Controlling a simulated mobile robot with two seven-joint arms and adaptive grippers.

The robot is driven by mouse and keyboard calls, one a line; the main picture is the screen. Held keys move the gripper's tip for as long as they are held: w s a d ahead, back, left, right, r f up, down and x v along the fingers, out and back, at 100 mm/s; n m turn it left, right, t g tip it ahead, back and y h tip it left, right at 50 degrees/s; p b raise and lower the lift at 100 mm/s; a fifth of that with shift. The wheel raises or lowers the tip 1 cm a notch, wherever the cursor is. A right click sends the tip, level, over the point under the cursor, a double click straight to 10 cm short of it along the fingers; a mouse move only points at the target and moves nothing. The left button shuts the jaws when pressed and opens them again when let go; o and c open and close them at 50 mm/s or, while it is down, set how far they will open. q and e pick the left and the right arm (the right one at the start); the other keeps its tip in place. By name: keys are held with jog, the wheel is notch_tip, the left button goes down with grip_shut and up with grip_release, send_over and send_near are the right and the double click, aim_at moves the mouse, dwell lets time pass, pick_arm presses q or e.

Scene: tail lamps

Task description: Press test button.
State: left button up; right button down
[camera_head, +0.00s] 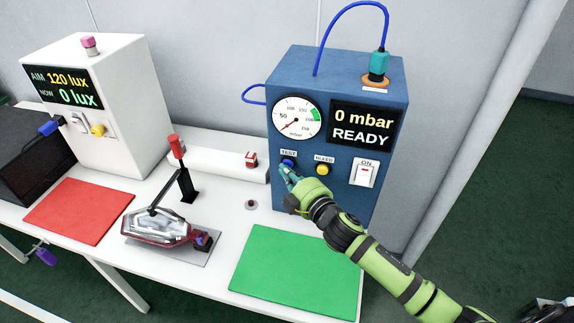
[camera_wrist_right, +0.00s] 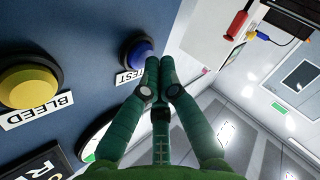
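The blue TEST button (camera_head: 288,163) is on the front of the blue test box (camera_head: 320,70), left of the yellow BLEED button (camera_head: 322,169). My right gripper (camera_head: 286,173) is at the box front, with its fingertips just below and partly over the TEST button. In the right wrist view, the TEST button (camera_wrist_right: 138,52) lies just left of the fingertips (camera_wrist_right: 158,62). The fingers are together with nothing seen between them. I cannot tell whether they touch the button or panel. The box display reads 0 mbar and READY. My left gripper is not seen.
A clear and red tail lamp (camera_head: 160,229) sits under a red-handled clamp (camera_head: 177,148). A red mat (camera_head: 79,212) lies left and a green mat (camera_head: 296,272) in front of the blue box. A white lux tester (camera_head: 120,85) stands at back left. A rocker switch (camera_head: 365,173) is right of the buttons.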

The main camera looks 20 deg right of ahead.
jog(key=shift+w+d, duration=0.1)
jog(key=shift+w, duration=0.15)
jog(key=shift+s, duration=0.1)
dwell(0.4)
jog(key=shift+s+a, duration=0.45)
jog(key=shift+s, duration=0.25)
jog(key=shift+s+a+p, duration=0.3)
jog(key=shift+s+a, duration=0.45)
jog(key=shift+s, duration=0.3)
jog(key=shift+s+a+p, duration=0.3)
jog(key=shift+s+a, duration=0.4)
jog(key=shift+s, duration=0.3)
